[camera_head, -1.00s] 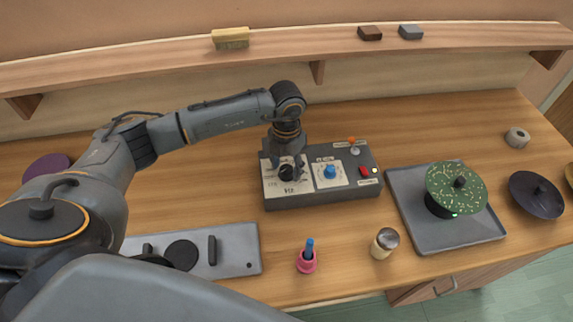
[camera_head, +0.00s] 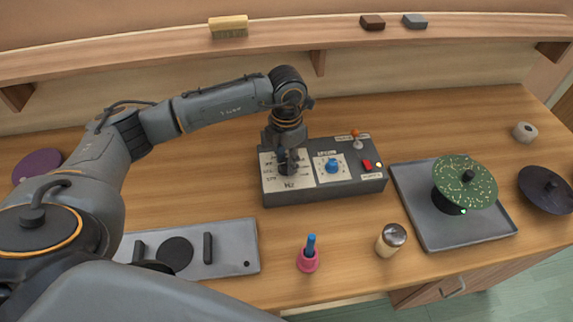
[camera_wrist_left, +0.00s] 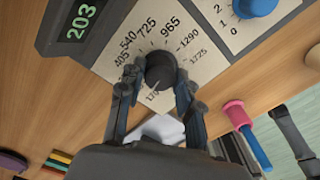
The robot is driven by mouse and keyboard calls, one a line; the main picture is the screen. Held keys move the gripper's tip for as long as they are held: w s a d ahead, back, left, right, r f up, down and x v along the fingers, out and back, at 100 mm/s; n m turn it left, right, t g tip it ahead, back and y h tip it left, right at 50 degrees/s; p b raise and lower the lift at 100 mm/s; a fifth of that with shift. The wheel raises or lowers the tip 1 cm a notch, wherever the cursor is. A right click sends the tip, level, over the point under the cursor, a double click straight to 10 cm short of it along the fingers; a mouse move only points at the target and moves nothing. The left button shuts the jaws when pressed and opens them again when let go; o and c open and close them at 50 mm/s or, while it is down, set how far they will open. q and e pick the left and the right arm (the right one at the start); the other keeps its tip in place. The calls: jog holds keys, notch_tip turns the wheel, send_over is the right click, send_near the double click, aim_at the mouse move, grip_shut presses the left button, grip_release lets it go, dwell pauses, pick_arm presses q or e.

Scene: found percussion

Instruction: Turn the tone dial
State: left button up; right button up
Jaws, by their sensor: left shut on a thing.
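The tone dial is a black knob (camera_wrist_left: 160,70) on a white scale plate marked with numbers in the left wrist view; in the head view this plate (camera_head: 272,181) carries "Hz" at the left of the dark control box (camera_head: 325,190). My left gripper (camera_head: 288,166) points down over the dial and mostly hides it. In the left wrist view the left gripper's fingers (camera_wrist_left: 157,85) stand on both sides of the knob, shut on it. A green display (camera_wrist_left: 82,23) there reads 203. My right gripper does not show.
The box also has a blue knob (camera_head: 332,165), an orange-tipped lever (camera_head: 355,133) and a red switch (camera_head: 367,165). A grey tray (camera_head: 440,232) with a green speckled disc (camera_head: 465,175) stands right.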

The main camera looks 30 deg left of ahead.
pick_arm(q)
jog(key=shift+m+b, duration=0.95)
jog(key=shift+m, duration=0.05)
jog(key=o, duration=1.1)
jog(key=shift+o, duration=0.2)
jog(key=shift+r, duration=0.1)
notch_tip(320, 180, up, 12)
